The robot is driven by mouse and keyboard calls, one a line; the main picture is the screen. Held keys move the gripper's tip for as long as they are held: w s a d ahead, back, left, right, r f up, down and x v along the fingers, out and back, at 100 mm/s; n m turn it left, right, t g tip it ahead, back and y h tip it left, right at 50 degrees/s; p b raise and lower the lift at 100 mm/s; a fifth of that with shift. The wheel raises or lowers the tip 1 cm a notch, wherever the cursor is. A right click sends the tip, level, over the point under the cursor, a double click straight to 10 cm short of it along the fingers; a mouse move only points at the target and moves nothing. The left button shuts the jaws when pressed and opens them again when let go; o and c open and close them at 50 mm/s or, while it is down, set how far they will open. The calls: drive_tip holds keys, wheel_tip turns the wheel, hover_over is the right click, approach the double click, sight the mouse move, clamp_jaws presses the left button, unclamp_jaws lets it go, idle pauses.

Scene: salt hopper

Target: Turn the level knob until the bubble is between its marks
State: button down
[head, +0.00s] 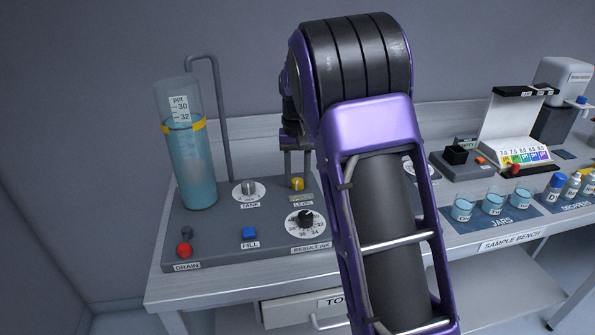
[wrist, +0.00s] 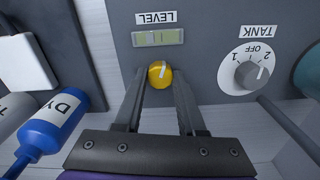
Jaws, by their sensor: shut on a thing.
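The yellow level knob (wrist: 160,74) with a white pointer line sits between the fingertips of my gripper (wrist: 158,84) in the wrist view. My gripper is shut on it. The level vial (wrist: 158,38), a small greenish window with marks, lies just beyond the knob, under an upside-down LEVEL label. The bubble is too small to place for certain against the marks. In the head view the knob (head: 297,184) shows below my fingers (head: 297,166), with the vial (head: 301,197) just in front of it.
The tank dial (wrist: 251,71) is beside the level knob. A blue dye bottle (wrist: 52,122) shows at left in the wrist view. On the grey panel are a result dial (head: 305,222), blue fill button (head: 249,233) and red drain lever (head: 184,249). A tall water cylinder (head: 191,165) stands at left.

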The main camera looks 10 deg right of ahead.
sight(297, 180)
drive_tip(key=shift+m, duration=0.6)
drive_tip(key=c, duration=0.5)
unclamp_jaws()
wheel_tip(297, 180, up, 18)
drive_tip(key=p, duration=0.3)
drive_tip(key=shift+f+p, duration=0.25)
drive_tip(key=shift+p, duration=0.05)
